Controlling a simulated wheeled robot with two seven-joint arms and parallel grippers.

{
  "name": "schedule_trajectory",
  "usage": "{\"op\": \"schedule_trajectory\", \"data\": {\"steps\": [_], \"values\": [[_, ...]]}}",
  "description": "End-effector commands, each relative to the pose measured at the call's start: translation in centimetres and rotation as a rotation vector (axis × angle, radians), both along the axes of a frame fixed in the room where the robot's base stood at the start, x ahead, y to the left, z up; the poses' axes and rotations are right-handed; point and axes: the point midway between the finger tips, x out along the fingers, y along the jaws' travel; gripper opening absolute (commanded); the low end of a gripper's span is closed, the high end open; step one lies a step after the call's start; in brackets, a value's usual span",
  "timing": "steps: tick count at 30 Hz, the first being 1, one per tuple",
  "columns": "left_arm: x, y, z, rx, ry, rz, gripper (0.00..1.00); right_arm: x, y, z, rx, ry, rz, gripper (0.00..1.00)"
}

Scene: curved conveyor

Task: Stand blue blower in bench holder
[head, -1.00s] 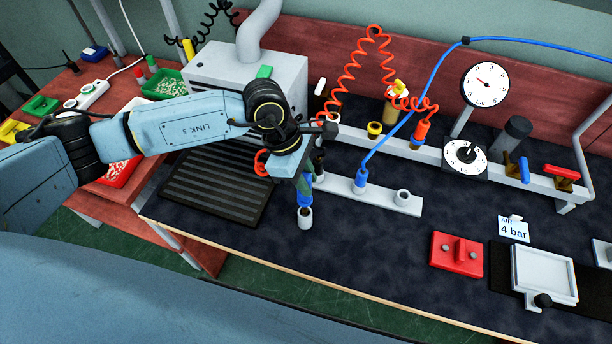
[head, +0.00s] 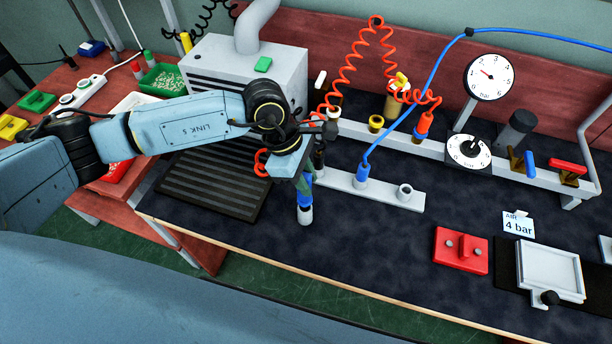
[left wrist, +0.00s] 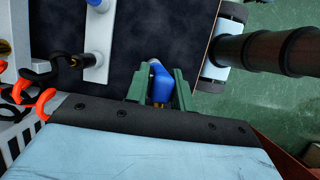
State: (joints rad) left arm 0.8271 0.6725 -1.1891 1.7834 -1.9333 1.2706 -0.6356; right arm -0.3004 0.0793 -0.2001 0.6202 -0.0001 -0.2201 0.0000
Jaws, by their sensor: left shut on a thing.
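My left gripper (head: 306,186), with green fingers, is shut on a blue piece with a pale lower end, which looks like the blue blower (head: 305,203). The blower hangs roughly upright over the dark bench, in front of the left end of a pale holder strip (head: 385,195). In the left wrist view the blower (left wrist: 161,82) sits between the green fingers, apart from the strip (left wrist: 97,40). My right gripper is not in view.
A grey box machine with a pipe (head: 265,60) stands behind my left arm. A rear rail (head: 455,151) carries a gauge, dial and valves, with a coiled orange hose (head: 350,65) near it. A red block (head: 461,252) and pale tray (head: 548,270) lie right. The front middle is clear.

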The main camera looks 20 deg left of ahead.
Motion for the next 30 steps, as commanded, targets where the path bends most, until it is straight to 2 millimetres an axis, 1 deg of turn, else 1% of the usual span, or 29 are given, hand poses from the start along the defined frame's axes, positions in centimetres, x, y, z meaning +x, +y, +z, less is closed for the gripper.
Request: {"op": "schedule_trajectory", "data": {"steps": [30], "values": [[0.0, 0.0, -2.6, -0.001, -0.001, 0.0, 0.02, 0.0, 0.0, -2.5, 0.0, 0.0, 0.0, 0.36]]}}
